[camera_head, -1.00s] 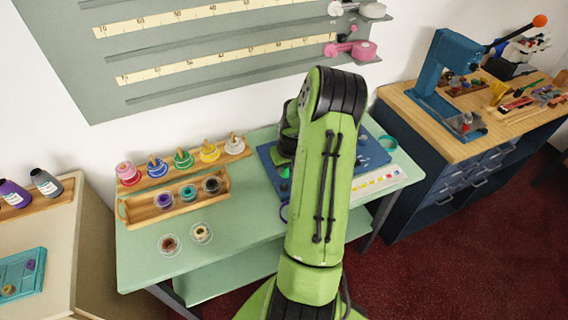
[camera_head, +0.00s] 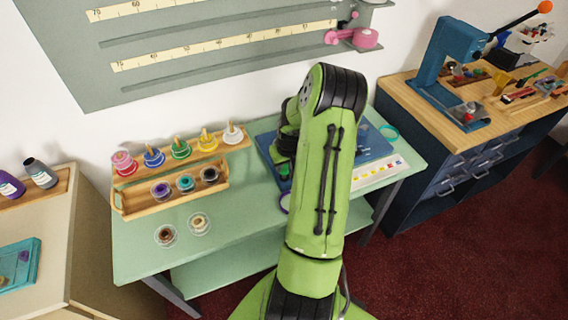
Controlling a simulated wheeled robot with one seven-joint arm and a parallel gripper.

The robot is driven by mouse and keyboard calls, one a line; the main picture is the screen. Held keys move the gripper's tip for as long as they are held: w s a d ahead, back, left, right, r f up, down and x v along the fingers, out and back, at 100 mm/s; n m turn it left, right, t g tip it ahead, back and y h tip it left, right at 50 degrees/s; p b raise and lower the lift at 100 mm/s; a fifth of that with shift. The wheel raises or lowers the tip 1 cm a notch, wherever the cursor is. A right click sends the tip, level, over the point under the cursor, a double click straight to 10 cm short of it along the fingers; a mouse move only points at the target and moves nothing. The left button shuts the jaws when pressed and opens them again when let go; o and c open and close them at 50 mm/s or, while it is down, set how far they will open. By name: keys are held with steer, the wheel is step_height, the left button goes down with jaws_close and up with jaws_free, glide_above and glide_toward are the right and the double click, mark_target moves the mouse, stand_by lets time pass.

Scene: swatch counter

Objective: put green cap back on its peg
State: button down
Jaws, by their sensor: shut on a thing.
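My gripper (camera_head: 284,160) points down over the blue mat (camera_head: 267,147), and my green arm hides most of it. A small green piece, seemingly the green cap (camera_head: 284,171), shows at its lower end. The gripper appears shut on it; the fingertips are not clear. In the wooden rack at the left, a green-ringed place (camera_head: 181,152) with a tan peg stands between the blue and yellow ones. The gripper is well to the right of this peg.
The rack (camera_head: 236,149) also has pink, blue, yellow and white places. A wooden tray (camera_head: 217,186) with several small jars stands before it. Two open jars stand on the table (camera_head: 240,225) nearer me. A colour card (camera_head: 378,172) lies right of my arm.

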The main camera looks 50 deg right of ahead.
steer(key=shift+f+b, duration=1.05)
steer(key=shift+f, duration=0.2)
steer(key=c, duration=0.8)
jaws_free()
steer(key=shift+r, duration=0.1)
steer(key=shift+c, duration=0.2)
step_height(320, 180, up, 7)
steer(key=p, duration=0.4)
steer(key=shift+r+p, duration=0.1)
steer(key=shift+p, duration=0.3)
